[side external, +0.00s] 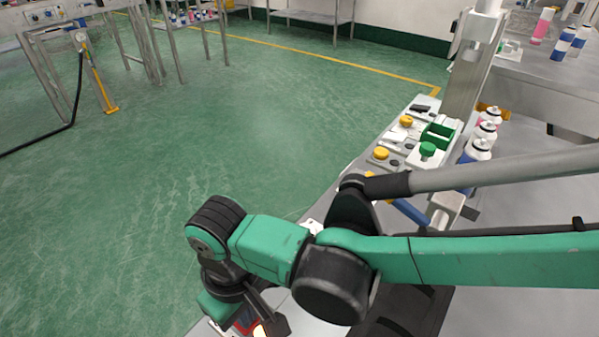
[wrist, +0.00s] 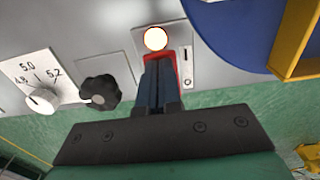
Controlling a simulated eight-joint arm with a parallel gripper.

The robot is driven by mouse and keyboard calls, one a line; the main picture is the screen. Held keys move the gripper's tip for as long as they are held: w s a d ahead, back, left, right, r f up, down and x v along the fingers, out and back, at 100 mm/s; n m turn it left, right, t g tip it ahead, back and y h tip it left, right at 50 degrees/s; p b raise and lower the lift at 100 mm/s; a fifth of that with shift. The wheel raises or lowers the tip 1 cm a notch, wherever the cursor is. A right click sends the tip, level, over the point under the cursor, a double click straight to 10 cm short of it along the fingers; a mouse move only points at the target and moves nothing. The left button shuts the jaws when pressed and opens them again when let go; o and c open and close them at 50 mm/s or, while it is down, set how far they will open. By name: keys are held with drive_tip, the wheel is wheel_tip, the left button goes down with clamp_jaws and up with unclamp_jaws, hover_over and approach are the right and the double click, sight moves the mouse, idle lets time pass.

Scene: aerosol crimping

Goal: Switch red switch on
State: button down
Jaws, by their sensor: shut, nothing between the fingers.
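The red switch (wrist: 174,57) shows in the wrist view as a red edge around the tips of my gripper, whose fingers hide most of it. My gripper (wrist: 160,66) is shut and empty, its fingertips right in front of the switch. I cannot tell whether they touch it or which way the switch is set. A round lamp (wrist: 155,39) just above the fingertips glows warm white. In the side external view my gripper is at the bottom edge, largely hidden by my arm, next to a small red part (side external: 238,326) and a bright glow (side external: 259,331).
In the wrist view, a black knob (wrist: 100,92) and a white dial knob (wrist: 42,100) sit left of the fingers. A slotted plate (wrist: 186,64), a blue round part (wrist: 236,30) and a yellow frame (wrist: 298,40) lie right. A green button (side external: 428,149) and bottles (side external: 478,150) stand farther off.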

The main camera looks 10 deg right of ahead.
drive_tip(key=shift+r, duration=0.1)
wheel_tip(320, 180, up, 10)
drive_tip(key=shift+r, duration=0.2)
idle(0.8)
drive_tip(key=shift+w, duration=0.1)
drive_tip(key=w+d+r+m+t+y, duration=0.1)
drive_tip(key=w+d+r, duration=0.15)
drive_tip(key=d, duration=0.35)
drive_tip(key=w+d+r+m, duration=0.2)
drive_tip(key=w+d, duration=0.2)
drive_tip(key=d, duration=0.1)
drive_tip(key=s+d+f+m+t, duration=0.1)
drive_tip(key=d+m+t, duration=0.1)
drive_tip(key=d, duration=0.6)
drive_tip(key=s+d+f+m+t, duration=0.1)
drive_tip(key=d+m+t, duration=0.1)
drive_tip(key=d, duration=0.7)
drive_tip(key=s+d+f+m+t+h, duration=0.1)
drive_tip(key=s+d+m+t, duration=0.1)
drive_tip(key=d, duration=0.7)
drive_tip(key=shift+d+f, duration=0.15)
drive_tip(key=shift+f, duration=0.1)
drive_tip(key=shift+s, duration=0.1)
